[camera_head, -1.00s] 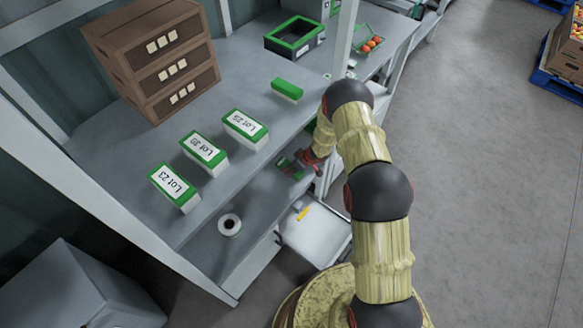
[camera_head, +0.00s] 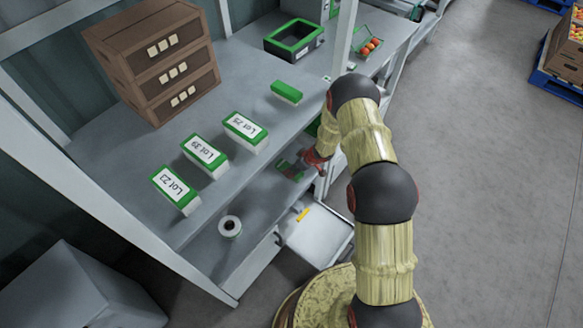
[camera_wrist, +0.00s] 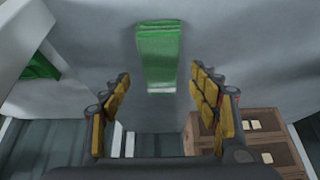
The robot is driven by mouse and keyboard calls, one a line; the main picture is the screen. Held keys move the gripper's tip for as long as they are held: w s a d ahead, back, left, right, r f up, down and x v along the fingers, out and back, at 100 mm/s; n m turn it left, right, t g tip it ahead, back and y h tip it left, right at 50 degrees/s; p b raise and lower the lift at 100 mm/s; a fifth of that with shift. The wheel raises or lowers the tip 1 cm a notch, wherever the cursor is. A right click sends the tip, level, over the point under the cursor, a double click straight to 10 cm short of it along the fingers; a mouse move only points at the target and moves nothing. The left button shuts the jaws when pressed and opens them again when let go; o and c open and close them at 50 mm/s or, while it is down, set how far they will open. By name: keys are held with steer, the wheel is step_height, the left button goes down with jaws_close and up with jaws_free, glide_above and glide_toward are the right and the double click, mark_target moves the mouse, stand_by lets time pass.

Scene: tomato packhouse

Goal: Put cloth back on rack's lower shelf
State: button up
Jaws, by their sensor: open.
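A green, flat oblong thing (camera_wrist: 158,50) with a pale near end lies on a grey surface in the wrist view. It looks like the cloth, but I cannot be sure. My gripper (camera_wrist: 160,82) is open, its yellow-padded fingers wide apart on either side of the green thing's near end, with nothing held. In the head view, my gripper (camera_head: 303,163) is at the front of the rack, beside a small green patch (camera_head: 285,167) at the rack's lower shelf (camera_head: 255,203). My arm and the upper shelf (camera_head: 240,80) hide part of that area.
The upper shelf bears brown crates (camera_head: 160,62), green-and-white lot boxes (camera_head: 204,153) and a black-green bin (camera_head: 293,40). A white roll (camera_head: 230,226) stands on the lower shelf. A rack post (camera_head: 345,45) rises near my arm. Open floor (camera_head: 480,180) lies to the right.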

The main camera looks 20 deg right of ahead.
steer(key=p+v, duration=0.2)
steer(key=v, duration=0.7)
